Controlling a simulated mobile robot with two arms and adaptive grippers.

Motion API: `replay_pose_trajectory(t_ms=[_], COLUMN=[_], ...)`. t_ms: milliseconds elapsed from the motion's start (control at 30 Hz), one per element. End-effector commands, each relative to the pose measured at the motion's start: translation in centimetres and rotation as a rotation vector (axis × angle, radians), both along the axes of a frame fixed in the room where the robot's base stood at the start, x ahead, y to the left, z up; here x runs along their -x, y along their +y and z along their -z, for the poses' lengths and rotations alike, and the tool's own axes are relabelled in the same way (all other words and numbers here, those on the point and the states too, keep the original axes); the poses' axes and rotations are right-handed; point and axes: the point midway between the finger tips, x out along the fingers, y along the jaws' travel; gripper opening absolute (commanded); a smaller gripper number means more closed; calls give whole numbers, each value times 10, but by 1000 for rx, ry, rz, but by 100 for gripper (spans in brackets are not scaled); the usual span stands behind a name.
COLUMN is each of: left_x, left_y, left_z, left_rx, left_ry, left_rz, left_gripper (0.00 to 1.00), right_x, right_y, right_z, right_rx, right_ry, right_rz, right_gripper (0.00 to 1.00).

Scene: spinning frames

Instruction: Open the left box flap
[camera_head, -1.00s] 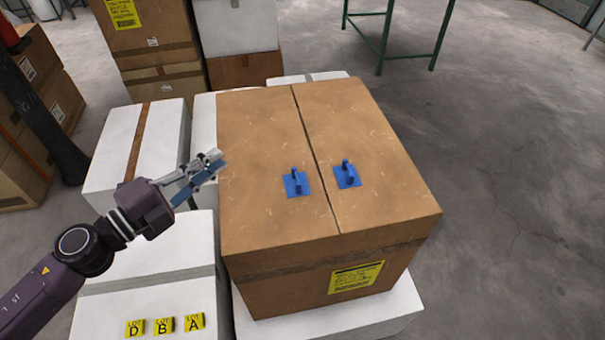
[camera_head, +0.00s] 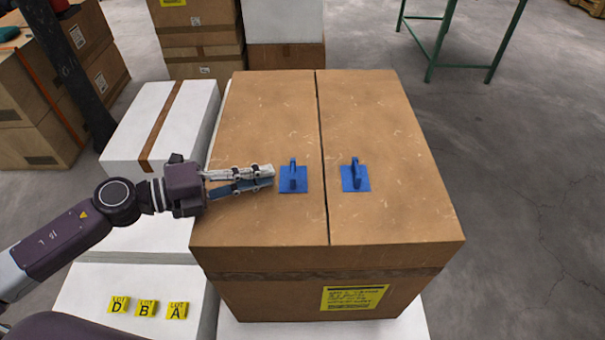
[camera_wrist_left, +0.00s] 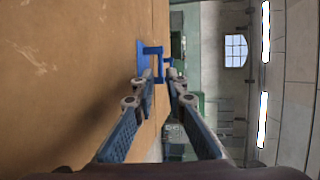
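The large brown cardboard box (camera_head: 222,225) is closed, with two top flaps meeting at a middle seam. The left flap (camera_head: 265,115) lies flat and has a blue handle (camera_head: 293,178) near the seam. The right flap (camera_head: 375,115) also lies flat, with its own blue handle (camera_head: 355,176). My left gripper (camera_head: 272,175) is low over the left flap, its fingertips just left of the left handle. In the left wrist view its fingers (camera_wrist_left: 160,82) are apart, with a blue handle (camera_wrist_left: 151,52) just ahead of the tips. Contact cannot be told. My right gripper is out of view.
White boxes (camera_head: 160,122) stand left of and beneath the brown box. Yellow lot markers (camera_head: 146,308) sit at the front left. Stacked cartons (camera_head: 200,35) and a green metal frame (camera_head: 438,45) stand behind. The floor at right is clear.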

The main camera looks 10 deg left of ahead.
Motion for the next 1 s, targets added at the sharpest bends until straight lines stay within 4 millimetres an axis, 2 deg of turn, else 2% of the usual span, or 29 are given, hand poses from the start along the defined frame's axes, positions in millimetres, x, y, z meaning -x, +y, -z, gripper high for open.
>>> replay_pose_trajectory(t_ms=[300,600,967,1000], left_x=[-19,-40,-42,-42], left_y=[-27,-58,-62,-62], left_z=[0,11,15,15], left_rx=[5,4,0,0], left_ry=[-3,0,0,1], left_rz=[-2,-1,-1,-1], left_gripper=[12,12,12,9], right_x=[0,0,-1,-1], right_y=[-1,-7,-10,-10], right_z=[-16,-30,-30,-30], right_rx=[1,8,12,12], right_ry=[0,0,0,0], right_rz=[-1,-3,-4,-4], right_gripper=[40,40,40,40])
